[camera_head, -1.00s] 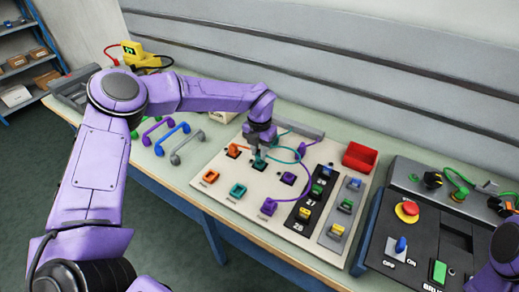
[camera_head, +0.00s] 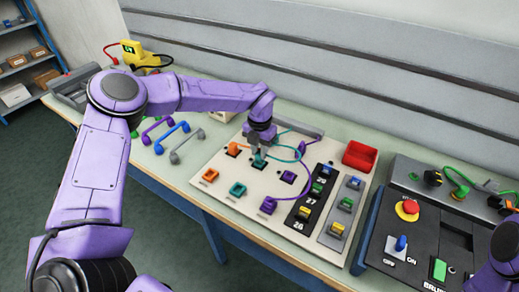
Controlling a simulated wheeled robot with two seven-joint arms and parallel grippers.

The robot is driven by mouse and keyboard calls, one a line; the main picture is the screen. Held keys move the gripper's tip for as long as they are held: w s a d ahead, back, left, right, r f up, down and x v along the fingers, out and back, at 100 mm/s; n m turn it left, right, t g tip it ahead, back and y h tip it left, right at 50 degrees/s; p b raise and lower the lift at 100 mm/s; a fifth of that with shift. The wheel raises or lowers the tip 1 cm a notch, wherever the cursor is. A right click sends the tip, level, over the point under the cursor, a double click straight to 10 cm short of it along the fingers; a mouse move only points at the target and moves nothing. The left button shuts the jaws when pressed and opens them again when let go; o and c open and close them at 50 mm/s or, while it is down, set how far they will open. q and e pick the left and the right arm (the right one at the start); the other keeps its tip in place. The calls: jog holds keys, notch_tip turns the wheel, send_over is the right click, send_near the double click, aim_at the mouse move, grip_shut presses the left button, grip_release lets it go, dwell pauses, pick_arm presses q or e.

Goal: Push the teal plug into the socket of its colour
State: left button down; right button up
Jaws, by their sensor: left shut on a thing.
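The teal plug (camera_head: 259,161) is at a dark square seat in the upper part of the pale panel, with a teal cable rising from it. My left gripper (camera_head: 260,152) points down from above and is shut on the teal plug; its fingers partly hide the plug. The teal socket (camera_head: 238,189) is a raised block on the panel, below and to the left of the plug, apart from it. Whether the plug touches its seat I cannot tell. Part of my right arm shows at the right edge; its gripper is out of the picture.
An orange plug (camera_head: 232,149) stands close left of my left gripper. The orange socket (camera_head: 210,175) and purple socket (camera_head: 268,205) flank the teal one. A purple cable loops right of the gripper. A red bin (camera_head: 360,156) and switches lie further right.

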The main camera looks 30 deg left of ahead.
pick_arm(q)
jog(key=shift+f+b, duration=0.45)
jog(key=shift+f, duration=0.3)
jog(key=shift+c, duration=1.8)
grip_release()
notch_tip(320, 180, up, 9)
jog(key=p, duration=0.6)
jog(key=shift+f, duration=0.25)
jog(key=shift+f, duration=0.1)
